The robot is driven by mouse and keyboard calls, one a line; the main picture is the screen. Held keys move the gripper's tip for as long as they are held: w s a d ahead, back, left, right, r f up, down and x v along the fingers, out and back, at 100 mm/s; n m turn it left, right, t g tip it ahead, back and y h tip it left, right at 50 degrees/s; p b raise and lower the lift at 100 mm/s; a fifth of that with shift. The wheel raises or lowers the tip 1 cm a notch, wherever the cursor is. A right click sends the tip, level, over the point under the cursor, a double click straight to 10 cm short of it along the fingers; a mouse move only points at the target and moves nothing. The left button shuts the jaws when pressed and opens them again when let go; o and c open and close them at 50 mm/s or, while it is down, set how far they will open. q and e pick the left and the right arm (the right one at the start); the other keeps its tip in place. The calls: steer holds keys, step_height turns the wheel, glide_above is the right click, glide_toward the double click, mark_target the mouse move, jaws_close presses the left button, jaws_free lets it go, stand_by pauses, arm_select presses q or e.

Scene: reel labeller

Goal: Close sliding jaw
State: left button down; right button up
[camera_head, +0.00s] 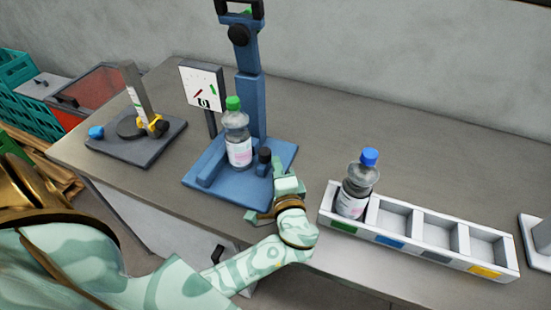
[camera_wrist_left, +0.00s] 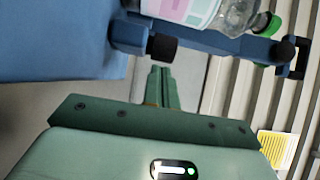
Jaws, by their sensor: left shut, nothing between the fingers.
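A blue stand (camera_head: 250,100) rises from a blue base plate (camera_head: 222,190) on the bench. A clear bottle with a green cap (camera_head: 236,130) stands upright on the plate. The sliding jaw (camera_head: 264,168), a small blue block with a black knob (camera_head: 265,155), is at the bottle's right. The knob also shows in the left wrist view (camera_wrist_left: 163,47). My left gripper (camera_head: 284,172) is shut and empty, just right of the jaw at the plate's edge. In the wrist view its fingertips (camera_wrist_left: 161,72) point at the knob; I cannot tell whether they touch. My right gripper is out of view.
A white rack (camera_head: 425,257) with coloured labels stands at the right, a blue-capped bottle (camera_head: 357,188) in its left compartment. A dial board (camera_head: 202,85) stands behind the plate. A grey fixture (camera_head: 140,152) is at the left. Bare bench lies behind the rack.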

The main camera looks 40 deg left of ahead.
mark_target(265, 160)
arm_select(q)
steer(key=shift+a, duration=0.1)
stand_by(0.4)
steer(key=shift+s+a+r+p, duration=0.1)
steer(key=shift+s+a+p, duration=0.1)
steer(key=shift+a, duration=0.55)
steer(key=shift+s+a+p, duration=0.1)
steer(key=shift+s+a, duration=0.05)
steer(key=shift+a, duration=0.55)
